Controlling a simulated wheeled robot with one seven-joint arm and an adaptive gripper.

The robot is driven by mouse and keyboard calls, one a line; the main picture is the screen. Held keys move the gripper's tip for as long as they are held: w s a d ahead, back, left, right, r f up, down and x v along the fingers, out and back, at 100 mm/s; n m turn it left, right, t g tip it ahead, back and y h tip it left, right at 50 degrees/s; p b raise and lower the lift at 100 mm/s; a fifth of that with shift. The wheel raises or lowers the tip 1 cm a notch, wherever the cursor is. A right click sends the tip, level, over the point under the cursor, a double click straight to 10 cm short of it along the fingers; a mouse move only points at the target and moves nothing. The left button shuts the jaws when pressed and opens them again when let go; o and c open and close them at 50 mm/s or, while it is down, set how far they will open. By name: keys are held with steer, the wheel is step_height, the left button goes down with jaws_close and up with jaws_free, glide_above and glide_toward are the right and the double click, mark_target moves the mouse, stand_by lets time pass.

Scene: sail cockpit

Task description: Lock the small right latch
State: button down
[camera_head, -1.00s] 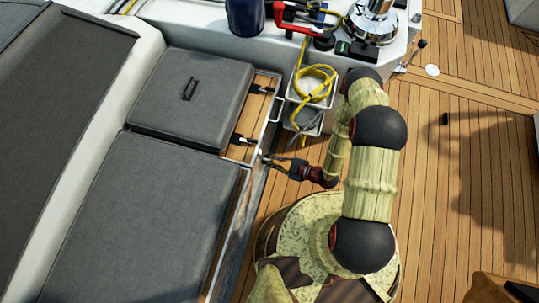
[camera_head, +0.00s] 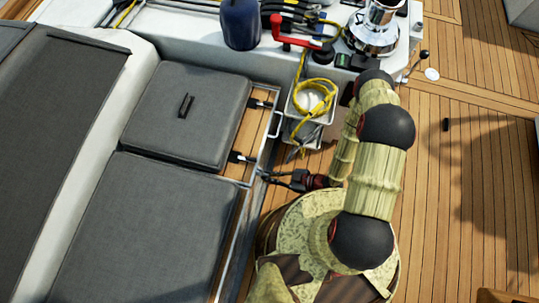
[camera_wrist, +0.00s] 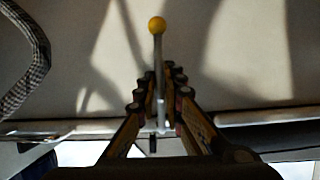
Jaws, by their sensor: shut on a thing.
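The small bench lid, a grey cushion (camera_head: 187,115) with a black handle, is closed in the head view. Along its right edge are two small dark latches, the upper latch (camera_head: 261,103) and the lower latch (camera_head: 241,157). My gripper (camera_head: 268,178) is low beside the bench edge, just right of and below the lower latch. In the wrist view my gripper (camera_wrist: 163,85) is closed around a thin metal rod with a yellow ball (camera_wrist: 157,25) at its end. I cannot tell whether this rod belongs to a latch; the head view is too small there.
A large grey cushion (camera_head: 145,230) lies below the small one. A white bin (camera_head: 310,97) with yellow rope stands above my gripper. A red crank handle (camera_head: 292,35) and a chrome winch (camera_head: 376,28) are at the top. Wooden deck (camera_head: 470,180) is free to the right.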

steer(key=c, duration=1.9)
jaws_free()
steer(key=shift+d, duration=0.1)
steer(key=shift+v, duration=5.9)
steer(key=shift+w+r, duration=0.1)
